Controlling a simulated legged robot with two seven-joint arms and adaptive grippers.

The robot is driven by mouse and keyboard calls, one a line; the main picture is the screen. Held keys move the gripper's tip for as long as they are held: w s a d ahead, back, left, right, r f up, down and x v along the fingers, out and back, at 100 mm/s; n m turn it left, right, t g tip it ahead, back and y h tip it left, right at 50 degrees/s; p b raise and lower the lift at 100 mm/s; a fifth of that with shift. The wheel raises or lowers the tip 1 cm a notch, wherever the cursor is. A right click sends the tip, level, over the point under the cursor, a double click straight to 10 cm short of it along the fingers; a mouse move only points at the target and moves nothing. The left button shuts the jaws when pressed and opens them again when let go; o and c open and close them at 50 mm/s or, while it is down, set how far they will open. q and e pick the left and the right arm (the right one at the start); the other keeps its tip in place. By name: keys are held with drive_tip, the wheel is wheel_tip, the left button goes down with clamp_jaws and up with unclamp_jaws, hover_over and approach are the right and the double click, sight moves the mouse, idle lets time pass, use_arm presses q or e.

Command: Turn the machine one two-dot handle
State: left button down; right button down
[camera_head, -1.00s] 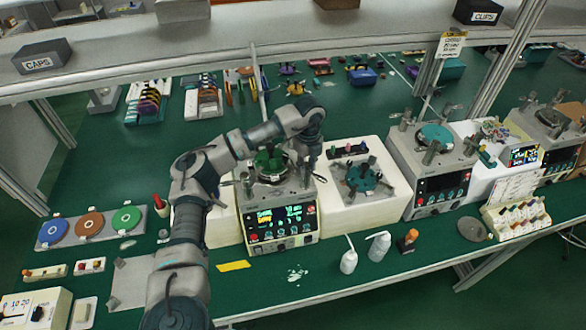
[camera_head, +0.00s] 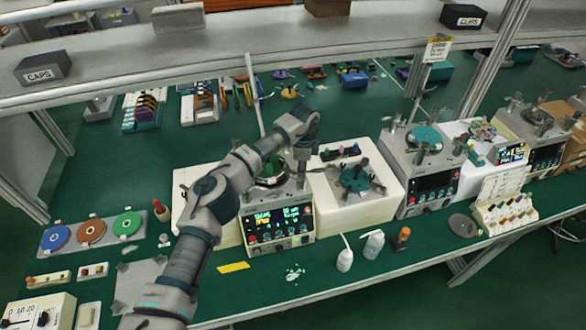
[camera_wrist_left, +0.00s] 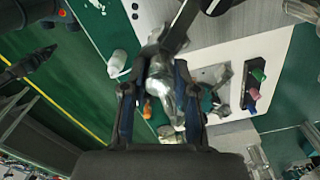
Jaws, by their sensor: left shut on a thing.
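Machine one (camera_head: 279,238) is the light box with a lit display and a row of buttons, in the middle of the head view. A green round plate (camera_head: 270,168) on its top is partly hidden by my left arm. My left gripper (camera_head: 302,178) points down at the right side of this top. In the left wrist view my left gripper (camera_wrist_left: 161,72) is shut on a grey metal handle (camera_wrist_left: 166,88), which stands between its two fingers. No dots on the handle can be made out. My right gripper is in neither view.
A white unit with a teal star-shaped part (camera_head: 355,178) stands close on the right. Another grey machine (camera_head: 432,185) is further right. White bottles (camera_head: 344,260) stand in front. Coloured discs (camera_head: 91,231) lie at left. A shelf (camera_head: 250,35) crosses above.

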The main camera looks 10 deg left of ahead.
use_arm(q)
drive_tip(key=shift+s+a+f+n, duration=0.15)
drive_tip(key=shift+f+n, duration=0.15)
drive_tip(key=shift+n, duration=0.4)
drive_tip(key=c, duration=0.9)
unclamp_jaws()
drive_tip(key=shift+w, duration=0.2)
drive_tip(key=shift+r, duration=0.2)
wheel_tip(320, 180, up, 12)
drive_tip(key=shift+w+f, duration=0.1)
drive_tip(key=shift+f, duration=0.05)
drive_tip(key=shift+f, duration=0.1)
